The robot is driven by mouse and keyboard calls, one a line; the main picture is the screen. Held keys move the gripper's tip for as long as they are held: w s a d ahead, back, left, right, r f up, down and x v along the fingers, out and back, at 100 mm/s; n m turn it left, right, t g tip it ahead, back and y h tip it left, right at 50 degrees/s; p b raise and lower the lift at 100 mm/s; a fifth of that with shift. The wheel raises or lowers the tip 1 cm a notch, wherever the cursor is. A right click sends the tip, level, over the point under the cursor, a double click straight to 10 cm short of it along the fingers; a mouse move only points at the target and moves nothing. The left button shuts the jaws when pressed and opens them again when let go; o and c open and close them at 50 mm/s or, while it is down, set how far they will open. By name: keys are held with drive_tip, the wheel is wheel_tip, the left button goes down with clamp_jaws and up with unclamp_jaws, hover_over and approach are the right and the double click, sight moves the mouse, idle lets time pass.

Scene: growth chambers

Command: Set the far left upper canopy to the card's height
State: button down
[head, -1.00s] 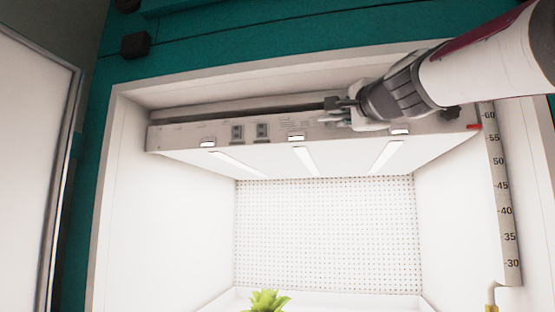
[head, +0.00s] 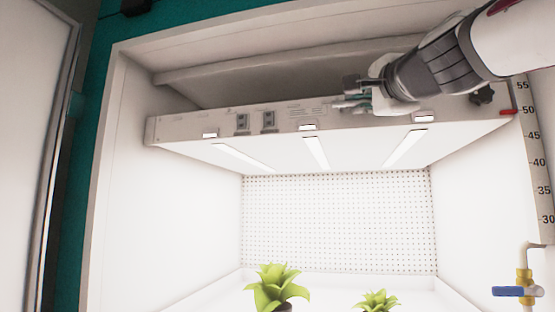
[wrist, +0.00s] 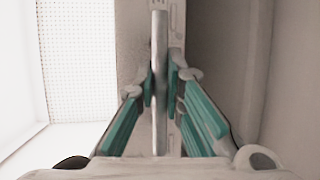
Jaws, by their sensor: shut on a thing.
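The canopy (head: 285,128) is a wide white light panel with three lit strips beneath, inside the open chamber. Its red pointer (head: 508,112) at the right end is close to the 50 mark on the height scale (head: 537,150). A dark knob (head: 483,97) is on the canopy's front at the right. My gripper (head: 350,96) is at the canopy's front, right of centre. In the wrist view my gripper (wrist: 161,88) is shut on a pale upright-looking bar (wrist: 160,45), the canopy's handle. The card is not in view.
Two green plants (head: 275,287) (head: 377,302) stand below the canopy, with clear space between. A yellow pipe fitting with a blue valve handle (head: 508,292) is at lower right. A pale door panel (head: 35,130) stands at the left.

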drive_tip(key=shift+f, duration=0.1)
drive_tip(key=c, duration=1.7)
unclamp_jaws()
drive_tip(key=shift+o, duration=0.2)
drive_tip(key=v, duration=1.2)
